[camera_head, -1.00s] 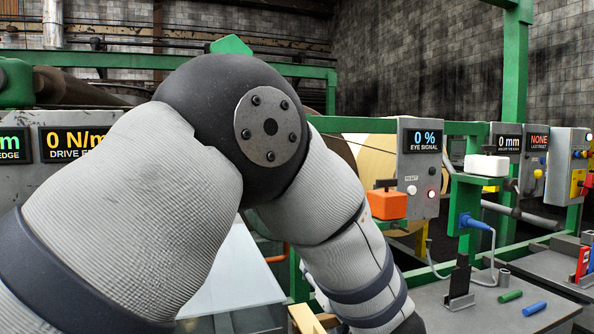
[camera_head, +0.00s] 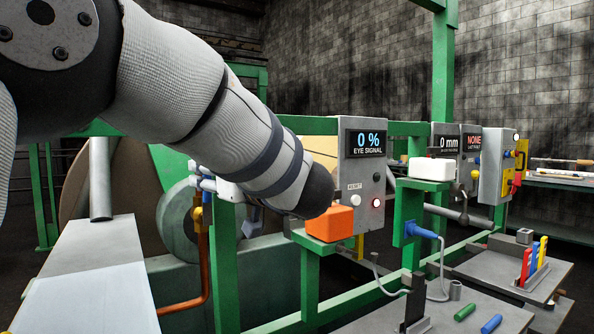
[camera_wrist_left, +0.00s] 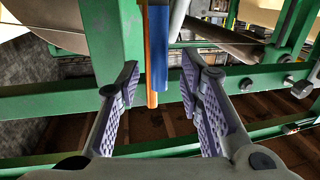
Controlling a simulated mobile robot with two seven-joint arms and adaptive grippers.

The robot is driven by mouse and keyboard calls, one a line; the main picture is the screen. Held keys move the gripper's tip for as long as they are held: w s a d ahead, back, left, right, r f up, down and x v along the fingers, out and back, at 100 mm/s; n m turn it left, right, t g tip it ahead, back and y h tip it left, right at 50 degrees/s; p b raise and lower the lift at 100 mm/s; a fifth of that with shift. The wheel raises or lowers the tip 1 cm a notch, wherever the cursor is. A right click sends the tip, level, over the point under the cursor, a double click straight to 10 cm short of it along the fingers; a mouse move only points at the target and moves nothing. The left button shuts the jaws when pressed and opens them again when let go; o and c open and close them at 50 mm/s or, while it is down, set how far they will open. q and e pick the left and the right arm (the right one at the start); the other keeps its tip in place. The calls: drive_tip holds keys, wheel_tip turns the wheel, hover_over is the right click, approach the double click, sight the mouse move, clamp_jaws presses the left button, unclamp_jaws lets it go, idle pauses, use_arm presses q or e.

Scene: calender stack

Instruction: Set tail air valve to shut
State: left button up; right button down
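In the left wrist view an orange bar (camera_wrist_left: 152,70) and a blue bar (camera_wrist_left: 159,50) hang side by side, beyond and between my fingers. I cannot tell for sure which part is the tail air valve's handle, nor its setting. My left gripper (camera_wrist_left: 158,80) is open and empty, its two purple-padded fingers spread apart. In the head view my left forearm covers much of that area. My right gripper is not in view.
An orange box (camera_head: 330,224) and the grey eye signal panel (camera_head: 363,200) stand close to my left wrist. Green rails and posts (camera_head: 228,270) frame the machine. A bench (camera_head: 385,318) with green and blue cylinders lies at the lower right.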

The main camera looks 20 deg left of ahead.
use_arm(q)
drive_tip(key=shift+x, duration=1.2)
clamp_jaws()
